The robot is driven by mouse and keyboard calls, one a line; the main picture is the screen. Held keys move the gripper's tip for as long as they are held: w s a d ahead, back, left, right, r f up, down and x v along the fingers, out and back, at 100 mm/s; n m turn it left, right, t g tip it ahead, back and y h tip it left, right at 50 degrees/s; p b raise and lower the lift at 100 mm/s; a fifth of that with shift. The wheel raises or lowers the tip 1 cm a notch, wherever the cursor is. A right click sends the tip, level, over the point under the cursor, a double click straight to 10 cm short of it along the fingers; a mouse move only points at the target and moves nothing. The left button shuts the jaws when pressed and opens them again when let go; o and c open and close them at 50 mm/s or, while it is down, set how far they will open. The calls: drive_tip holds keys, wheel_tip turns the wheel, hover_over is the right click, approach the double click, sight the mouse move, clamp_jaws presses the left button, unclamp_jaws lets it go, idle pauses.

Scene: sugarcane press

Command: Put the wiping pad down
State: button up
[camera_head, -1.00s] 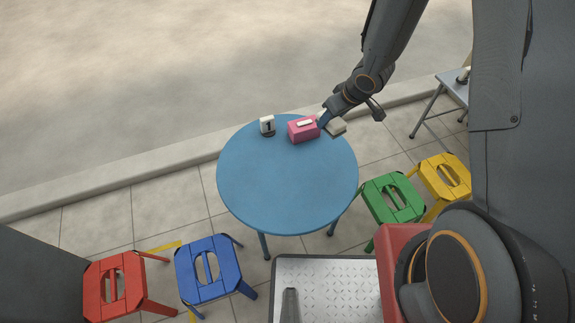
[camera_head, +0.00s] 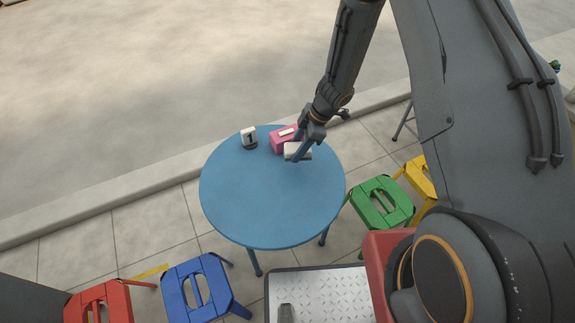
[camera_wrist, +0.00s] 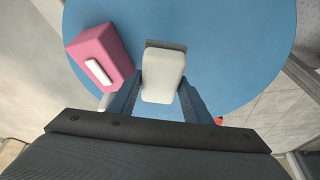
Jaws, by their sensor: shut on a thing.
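The wiping pad (camera_wrist: 163,74) is a pale, off-white block between my fingers in the wrist view. It also shows at my fingertips in the head view (camera_head: 301,151). My gripper (camera_head: 297,155) is shut on the pad, over the back right part of the round blue table (camera_head: 262,205). The pad is beside the pink tissue box, at its front right. I cannot tell whether the pad touches the table top. The table also fills much of the wrist view (camera_wrist: 240,50).
The pink tissue box (camera_head: 281,144) and a number stand marked 1 (camera_head: 249,138) are at the table's back. The table's middle and front are clear. Green (camera_head: 381,203), blue (camera_head: 197,287) and red (camera_head: 98,303) stools stand around it. A metal plate surface (camera_head: 325,290) is in front.

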drive_tip(key=shift+f, duration=3.3)
drive_tip(key=shift+f, duration=0.2)
drive_tip(key=o, duration=1)
drive_tip(key=shift+r, duration=0.1)
